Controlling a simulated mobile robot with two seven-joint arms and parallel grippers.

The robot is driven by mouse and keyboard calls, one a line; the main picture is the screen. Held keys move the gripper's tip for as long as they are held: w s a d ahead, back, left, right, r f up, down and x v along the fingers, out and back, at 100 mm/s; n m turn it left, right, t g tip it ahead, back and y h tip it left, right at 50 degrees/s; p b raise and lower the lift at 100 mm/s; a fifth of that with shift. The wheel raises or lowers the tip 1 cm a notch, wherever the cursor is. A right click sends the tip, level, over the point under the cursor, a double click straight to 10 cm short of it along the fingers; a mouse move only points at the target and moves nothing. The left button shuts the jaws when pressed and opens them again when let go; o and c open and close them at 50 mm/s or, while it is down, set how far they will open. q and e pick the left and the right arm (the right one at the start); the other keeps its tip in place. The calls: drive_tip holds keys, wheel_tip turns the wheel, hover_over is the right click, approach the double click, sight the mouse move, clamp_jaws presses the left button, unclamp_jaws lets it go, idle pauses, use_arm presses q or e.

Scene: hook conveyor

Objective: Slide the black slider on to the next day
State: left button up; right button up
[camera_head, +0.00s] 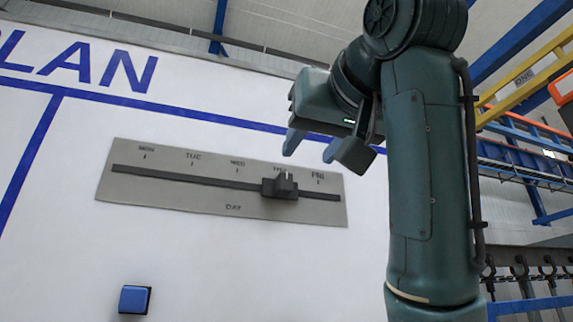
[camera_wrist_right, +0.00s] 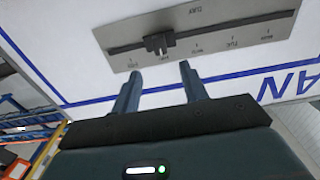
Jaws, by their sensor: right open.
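The black slider (camera_head: 280,185) sits on the dark slot of a grey day panel (camera_head: 170,197) on the white board, at the THU mark, left of FRI. It also shows in the right wrist view (camera_wrist_right: 158,43), with the panel (camera_wrist_right: 220,42) around it. My right gripper (camera_head: 316,150) is above and a little right of the slider, apart from it. In the right wrist view its two fingers (camera_wrist_right: 158,75) are spread and empty, pointing toward the panel. My left gripper is not in view.
A blue square button (camera_head: 134,299) is on the board below the panel. Blue lines and large blue lettering (camera_head: 95,68) mark the board. Yellow and blue racks (camera_head: 530,140) and hanging hooks (camera_head: 522,270) stand to the right.

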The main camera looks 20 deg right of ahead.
sight(287, 180)
drive_tip(key=w+p, duration=0.2)
drive_tip(key=w, duration=0.8)
drive_tip(key=shift+w+a+p, duration=0.15)
drive_tip(key=shift+w+p, duration=0.2)
drive_tip(key=shift+p, duration=0.05)
clamp_jaws()
